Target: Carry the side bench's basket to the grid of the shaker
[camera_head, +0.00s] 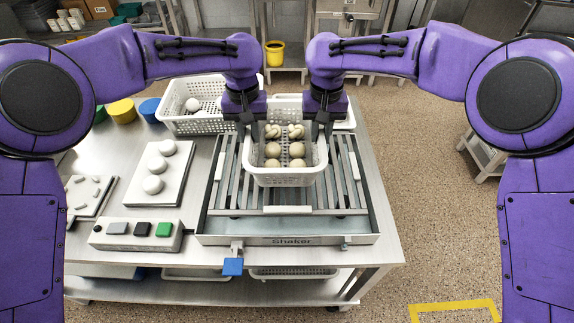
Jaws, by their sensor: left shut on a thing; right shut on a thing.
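A white perforated basket (284,178) with several round tan and pale pieces in it is at the middle of the view, over the slatted grid (225,190) of the shaker (291,240). My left gripper (246,130) is shut on the basket's left side. My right gripper (322,130) is shut on its right side. The basket looks upright. I cannot tell whether its bottom touches the grid slats.
Another white perforated basket (185,122) with pale pieces stands behind left. A board (160,172) with round pieces and a button box (137,236) lie left of the shaker. A blue-ended lever (232,266) juts from the shaker's front.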

